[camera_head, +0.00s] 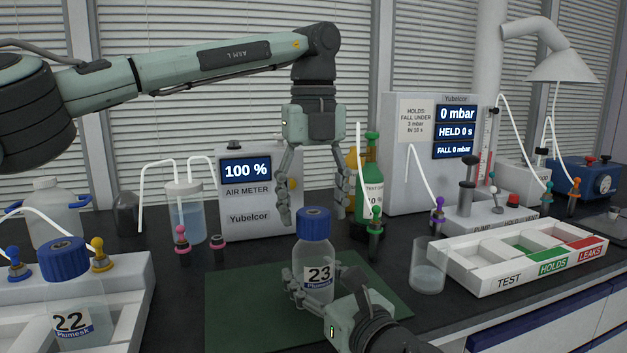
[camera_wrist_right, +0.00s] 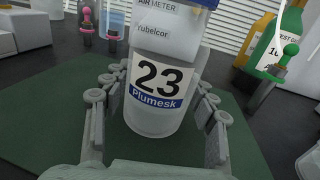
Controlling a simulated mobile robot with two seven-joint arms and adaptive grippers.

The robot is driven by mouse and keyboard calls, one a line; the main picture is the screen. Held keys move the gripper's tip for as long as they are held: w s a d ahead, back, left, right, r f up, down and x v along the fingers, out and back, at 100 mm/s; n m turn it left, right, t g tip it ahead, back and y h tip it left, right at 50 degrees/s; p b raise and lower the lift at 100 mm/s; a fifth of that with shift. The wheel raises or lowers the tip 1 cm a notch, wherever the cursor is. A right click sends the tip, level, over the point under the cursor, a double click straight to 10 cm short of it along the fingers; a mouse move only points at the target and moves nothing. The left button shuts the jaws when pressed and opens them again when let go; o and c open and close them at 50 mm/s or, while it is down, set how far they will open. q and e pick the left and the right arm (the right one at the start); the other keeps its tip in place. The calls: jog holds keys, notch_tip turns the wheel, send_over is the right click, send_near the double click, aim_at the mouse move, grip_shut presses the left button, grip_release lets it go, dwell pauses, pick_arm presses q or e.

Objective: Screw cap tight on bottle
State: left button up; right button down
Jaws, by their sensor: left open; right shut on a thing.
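The clear bottle labelled 23 (camera_head: 319,258) stands upright on the green mat (camera_head: 236,306), with a blue cap (camera_head: 313,222) on its top. How tight the cap is cannot be seen. My right gripper (camera_head: 318,290) is shut around the lower body of the bottle; the right wrist view shows its fingers on both sides of the bottle (camera_wrist_right: 158,118). My left gripper (camera_head: 313,215) is open and empty, pointing down above the cap, with its fingers spread to either side and apart from it.
Bottle 22 (camera_head: 77,302) with a blue cap stands in a white tray at the left. A glass beaker (camera_head: 428,268) stands right of the mat, beside the sorting tray (camera_head: 490,281). The air meter (camera_head: 250,195) and a green bottle (camera_head: 368,180) stand behind.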

pick_arm(q)
jog(key=shift+f, duration=0.9)
jog(key=c, duration=1.2)
jog(key=m, duration=1.8)
jog(key=o, duration=1.4)
jog(key=shift+r, duration=0.1)
